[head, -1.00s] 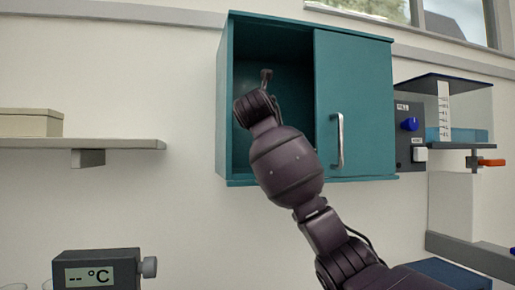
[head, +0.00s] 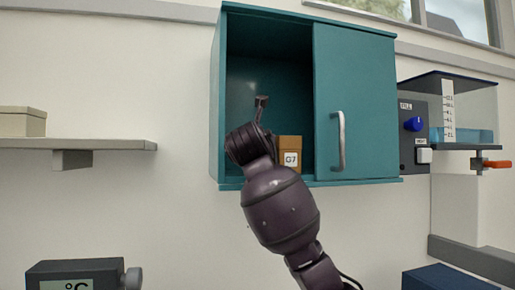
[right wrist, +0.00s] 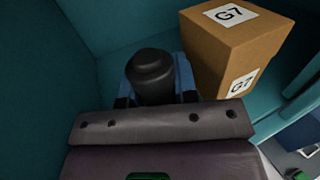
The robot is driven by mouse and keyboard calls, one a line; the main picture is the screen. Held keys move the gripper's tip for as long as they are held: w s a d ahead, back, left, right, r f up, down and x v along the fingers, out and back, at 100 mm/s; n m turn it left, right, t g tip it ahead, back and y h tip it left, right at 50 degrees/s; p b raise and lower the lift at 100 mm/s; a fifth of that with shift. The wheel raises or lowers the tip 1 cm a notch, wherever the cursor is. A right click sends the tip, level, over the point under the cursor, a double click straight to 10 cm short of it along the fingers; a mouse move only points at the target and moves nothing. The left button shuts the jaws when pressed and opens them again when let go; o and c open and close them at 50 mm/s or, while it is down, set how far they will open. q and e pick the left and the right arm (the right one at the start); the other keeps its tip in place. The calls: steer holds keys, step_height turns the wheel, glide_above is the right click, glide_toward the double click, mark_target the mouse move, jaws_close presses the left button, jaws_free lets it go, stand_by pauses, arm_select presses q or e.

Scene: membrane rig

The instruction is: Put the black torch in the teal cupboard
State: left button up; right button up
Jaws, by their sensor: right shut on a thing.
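The teal cupboard (head: 357,80) hangs on the wall. Its left side is open and a panel with a handle covers its right side. My right gripper (right wrist: 156,98) is shut on the black torch (right wrist: 151,74), whose round dark end faces the wrist camera. In the head view my right wrist is in front of the cupboard's open side and hides most of the gripper; a small dark part shows above it against the dark interior. Teal walls surround the torch in the right wrist view. Whether the torch touches the cupboard floor cannot be told. My left gripper is out of view.
A brown box marked G7 (head: 291,152) stands inside the cupboard, close to the right of the torch; it also shows in the right wrist view (right wrist: 230,50). The cupboard's left interior looks free. A tank (head: 470,105) is at the right, a shelf (head: 110,144) at the left.

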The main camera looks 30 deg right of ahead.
steer(key=shift+d+f, duration=0.1)
steer(key=shift+f, duration=0.05)
steer(key=o, duration=1)
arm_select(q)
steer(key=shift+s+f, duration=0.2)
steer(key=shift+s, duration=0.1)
arm_select(e)
steer(key=shift+s, duration=0.1)
arm_select(q)
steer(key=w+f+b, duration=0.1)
steer(key=b, duration=0.2)
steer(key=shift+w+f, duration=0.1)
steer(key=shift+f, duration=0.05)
arm_select(e)
steer(key=v, duration=1.2)
